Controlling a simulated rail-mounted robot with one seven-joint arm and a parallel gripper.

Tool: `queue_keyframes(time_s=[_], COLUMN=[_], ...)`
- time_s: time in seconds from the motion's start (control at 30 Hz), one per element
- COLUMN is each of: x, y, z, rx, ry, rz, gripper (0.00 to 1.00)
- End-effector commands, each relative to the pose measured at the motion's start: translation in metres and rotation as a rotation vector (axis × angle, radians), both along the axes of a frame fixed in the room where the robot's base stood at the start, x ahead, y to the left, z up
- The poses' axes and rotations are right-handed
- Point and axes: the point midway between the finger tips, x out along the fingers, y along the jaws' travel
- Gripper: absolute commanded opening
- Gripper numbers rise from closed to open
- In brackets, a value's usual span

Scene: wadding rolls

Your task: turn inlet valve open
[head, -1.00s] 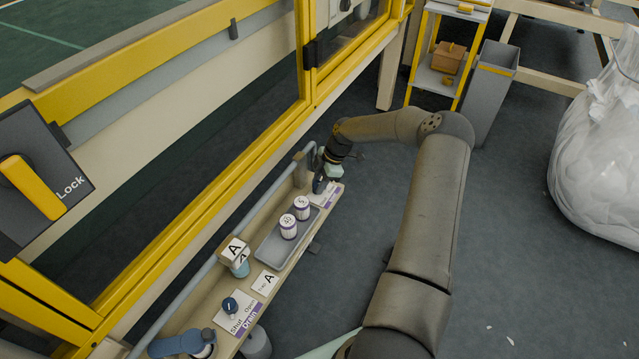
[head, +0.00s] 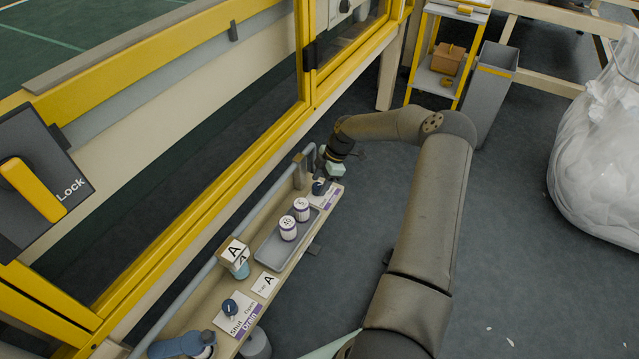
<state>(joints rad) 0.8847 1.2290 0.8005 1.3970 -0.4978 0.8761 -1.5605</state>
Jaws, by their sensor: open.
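A small dark blue valve knob (head: 319,187) stands at the far end of the narrow bench. A white label with a purple edge (head: 329,196) lies beside it, its wording too small to read. My gripper (head: 326,176) hangs just above and beside this knob, pointing down. It is open, its fingers small and partly hidden, and I cannot tell whether they touch the knob. A second dark blue knob (head: 230,306) is at the near end, on a card marked Shut, Open and Drain (head: 239,318).
A grey tray (head: 268,252) with two white canisters (head: 288,228) sits mid-bench. Nearer are a block marked A (head: 235,250) and a card marked A (head: 265,285). A pipe (head: 243,215) and a yellow-framed machine (head: 200,185) run along the left.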

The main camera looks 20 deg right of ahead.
Motion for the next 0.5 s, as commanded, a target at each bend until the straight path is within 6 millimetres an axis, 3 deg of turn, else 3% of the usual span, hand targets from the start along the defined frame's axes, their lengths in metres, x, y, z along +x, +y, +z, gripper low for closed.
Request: queue_keyframes(time_s=[0.5], x=[-0.006], y=[-0.047], z=[0.113], rx=[-0.002], ry=[-0.002], rz=[-0.001], gripper=[0.54])
